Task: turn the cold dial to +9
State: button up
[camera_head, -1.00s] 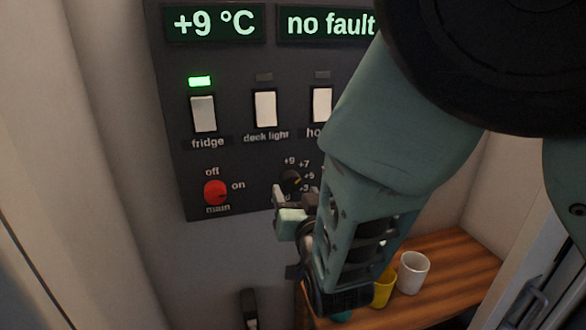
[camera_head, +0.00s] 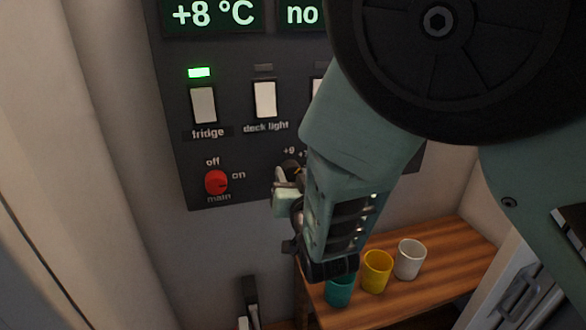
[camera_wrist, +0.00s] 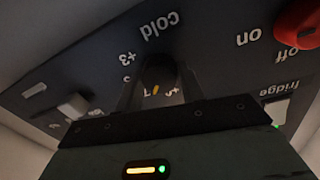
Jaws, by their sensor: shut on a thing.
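The dark cold dial (camera_head: 291,166) sits low on the control panel (camera_head: 240,150), largely hidden behind my gripper (camera_head: 287,178) and arm. In the wrist view the cold dial (camera_wrist: 158,72) is upside down, between the two fingers of my gripper (camera_wrist: 161,80), which is shut on it. A yellow mark shows on the dial near the gripper body. The word "cold" and "+3" are legible beside it; other scale figures are partly covered, so I cannot tell the exact setting. The display (camera_head: 213,14) at the top left reads +8 °C.
The red main dial (camera_head: 216,182) is left of my gripper. Above are the fridge switch (camera_head: 203,105) with a lit green lamp and the deck light switch (camera_head: 265,99). Teal (camera_head: 339,289), yellow (camera_head: 376,271) and white (camera_head: 409,259) cups stand on a wooden surface at lower right.

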jog(key=shift+f, duration=0.1)
jog(key=n+b, duration=0.2)
jog(key=n, duration=0.2)
jog(key=n+b, duration=0.1)
jog(key=n, duration=0.3)
jog(key=shift+n, duration=0.4)
jog(key=shift+d, duration=0.1)
dwell(0.4)
jog(key=o, duration=1)
jog(key=shift+c, duration=0.2)
